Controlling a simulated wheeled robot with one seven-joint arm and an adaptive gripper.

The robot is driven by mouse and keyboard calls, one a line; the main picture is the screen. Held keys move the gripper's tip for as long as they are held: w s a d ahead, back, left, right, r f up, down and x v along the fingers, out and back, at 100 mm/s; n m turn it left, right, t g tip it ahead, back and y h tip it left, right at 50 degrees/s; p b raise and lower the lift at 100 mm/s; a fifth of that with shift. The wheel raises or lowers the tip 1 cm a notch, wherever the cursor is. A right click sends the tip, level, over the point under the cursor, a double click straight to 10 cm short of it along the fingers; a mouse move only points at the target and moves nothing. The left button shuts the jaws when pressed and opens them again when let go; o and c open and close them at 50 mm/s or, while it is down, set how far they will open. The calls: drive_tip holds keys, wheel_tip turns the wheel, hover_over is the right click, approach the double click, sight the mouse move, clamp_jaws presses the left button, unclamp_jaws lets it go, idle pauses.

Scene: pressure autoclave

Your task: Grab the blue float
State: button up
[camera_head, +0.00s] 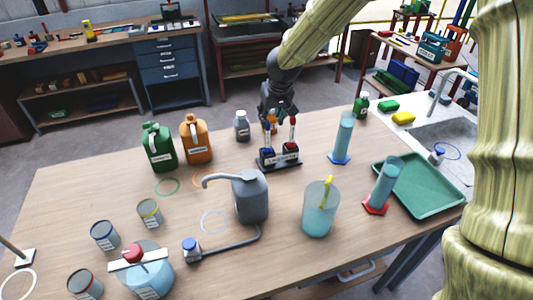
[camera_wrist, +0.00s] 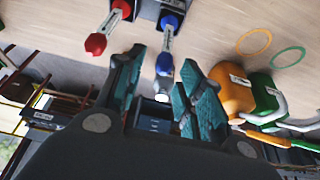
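The blue float (camera_wrist: 165,62) stands in a black stand, with a pale labelled stem and a blue top. Its top lies between the fingers of my gripper (camera_wrist: 162,64) in the wrist view. The fingers are open and apart, with gaps beside the float. In the head view, my gripper (camera_head: 277,112) points down over the left side of the stand (camera_head: 281,163) and hides most of the blue float. The red float (camera_head: 293,133) stands upright just to the right. It also shows in the wrist view (camera_wrist: 96,43), left of the fingers.
A grey bottle (camera_head: 242,127), an orange jug (camera_head: 196,139) and a green jug (camera_head: 157,147) stand left of the stand. A blue cylinder (camera_head: 343,138) is to its right. A grey wash bottle (camera_head: 250,197) and a beaker (camera_head: 319,209) stand in front. A green tray (camera_head: 433,203) lies farther right.

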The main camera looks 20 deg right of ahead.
sight(270, 122)
drive_tip(key=x, duration=0.3)
drive_tip(key=shift+w+d, duration=0.1)
drive_tip(key=shift+w, duration=0.1)
drive_tip(key=shift+s+f+p, duration=0.1)
drive_tip(key=shift+f+p, duration=0.1)
drive_tip(key=shift+p, duration=0.15)
drive_tip(key=x, duration=0.1)
drive_tip(key=p+x, duration=0.1)
drive_tip(key=x, duration=0.1)
drive_tip(key=shift+a+f, duration=0.15)
drive_tip(key=shift+a, duration=0.2)
drive_tip(key=shift+p+x, duration=0.45)
drive_tip(key=shift+x, duration=0.45)
clamp_jaws()
